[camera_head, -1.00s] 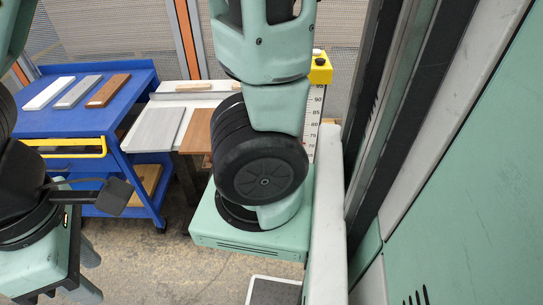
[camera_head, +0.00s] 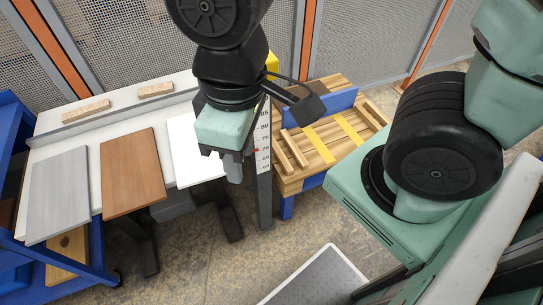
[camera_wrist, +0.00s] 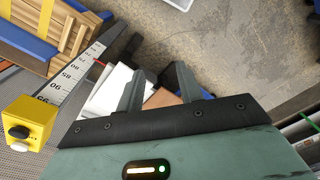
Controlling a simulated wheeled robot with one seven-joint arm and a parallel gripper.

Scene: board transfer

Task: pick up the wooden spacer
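My gripper (camera_head: 236,168) hangs beyond the right end of the white table, pointing down, beside the measuring post. In the wrist view my gripper (camera_wrist: 160,88) has its two fingers apart with nothing held between them. Two small light-wood blocks, one at left (camera_head: 85,110) and one at right (camera_head: 155,89), lie on the table's back ledge. A wooden strip (camera_head: 292,150) lies along the left of the slatted wooden stand, and another strip (camera_head: 376,112) along its right. I cannot tell which of these pieces is the wooden spacer. My gripper is apart from all of them.
The white table (camera_head: 75,128) bears a grey board (camera_head: 58,195), a brown board (camera_head: 132,172) and a white board (camera_head: 192,150). The measuring post (camera_head: 263,165) stands close to my gripper. The slatted stand (camera_head: 315,175) has yellow straps and a blue panel.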

